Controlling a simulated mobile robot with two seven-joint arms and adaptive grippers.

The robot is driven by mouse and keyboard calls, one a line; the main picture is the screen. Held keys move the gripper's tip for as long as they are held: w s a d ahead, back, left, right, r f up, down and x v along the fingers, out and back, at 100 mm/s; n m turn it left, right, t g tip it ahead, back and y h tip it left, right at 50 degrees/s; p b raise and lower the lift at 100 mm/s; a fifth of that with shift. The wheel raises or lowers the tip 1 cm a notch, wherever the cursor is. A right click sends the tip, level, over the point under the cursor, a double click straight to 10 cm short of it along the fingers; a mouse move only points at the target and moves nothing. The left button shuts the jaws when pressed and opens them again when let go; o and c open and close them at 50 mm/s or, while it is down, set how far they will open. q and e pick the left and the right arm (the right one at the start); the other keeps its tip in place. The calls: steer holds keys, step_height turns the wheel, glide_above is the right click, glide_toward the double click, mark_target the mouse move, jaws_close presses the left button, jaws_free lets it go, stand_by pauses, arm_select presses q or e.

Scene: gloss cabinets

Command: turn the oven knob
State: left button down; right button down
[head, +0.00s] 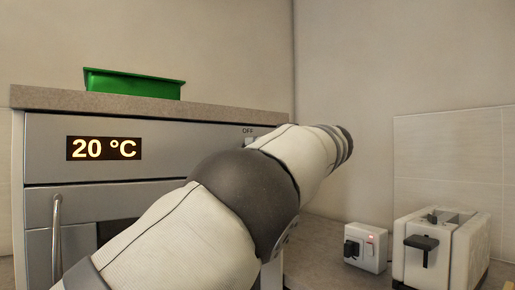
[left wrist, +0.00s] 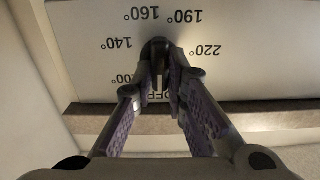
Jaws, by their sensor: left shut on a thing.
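The oven (head: 190,138) has a grey steel front, and its lit display (head: 104,148) reads 20 °C. An OFF mark shows at the right of its panel, and my left arm hides most of the knob's area below it. In the left wrist view the dark oven knob (left wrist: 156,46) sits on the pale panel (left wrist: 235,65) among temperature marks, which appear upside down. My left gripper (left wrist: 160,78) is shut on the knob, with its fingers on both sides. It is hidden behind the arm in the head view. My right gripper is in neither view.
A green tray (head: 134,84) stands on the counter (head: 60,97) above the oven. To the right are a socket box (head: 368,255) and a white toaster (head: 440,245) on a lower counter, close to the wall. The oven handle (head: 56,235) stands out at the left.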

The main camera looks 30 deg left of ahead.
arm_select(q)
steer(key=shift+f+m, duration=0.2)
steer(key=shift+m, duration=7.65)
steer(key=shift+f+m, duration=0.15)
steer(key=shift+m, duration=7.7)
steer(key=c, duration=1.6)
jaws_free()
